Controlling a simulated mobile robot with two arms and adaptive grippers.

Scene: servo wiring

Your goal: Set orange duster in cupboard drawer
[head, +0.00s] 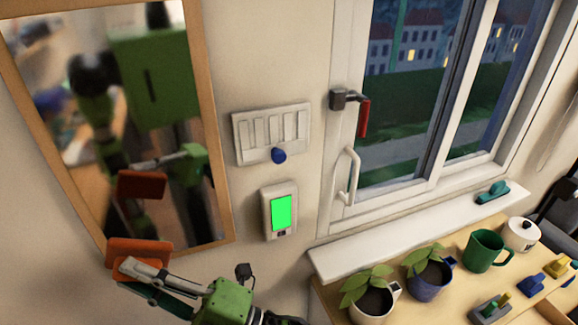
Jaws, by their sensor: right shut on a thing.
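My right gripper (128,268) is at the lower left, in front of the wall just below the mirror. It is shut on the orange duster (140,250), a block-like orange piece. Part of the duster is hidden behind the fingers, and more orange shows below them. The duster and my green arm are also reflected in the mirror. My left gripper is not in view. No cupboard drawer can be made out.
The wood-framed mirror (222,190) hangs close to my right gripper. A switch panel (240,138) and a green-screened device (265,215) are on the wall. A window (345,220) with a white sill (400,235) is at right. Potted plants and mugs crowd a wooden top (455,280).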

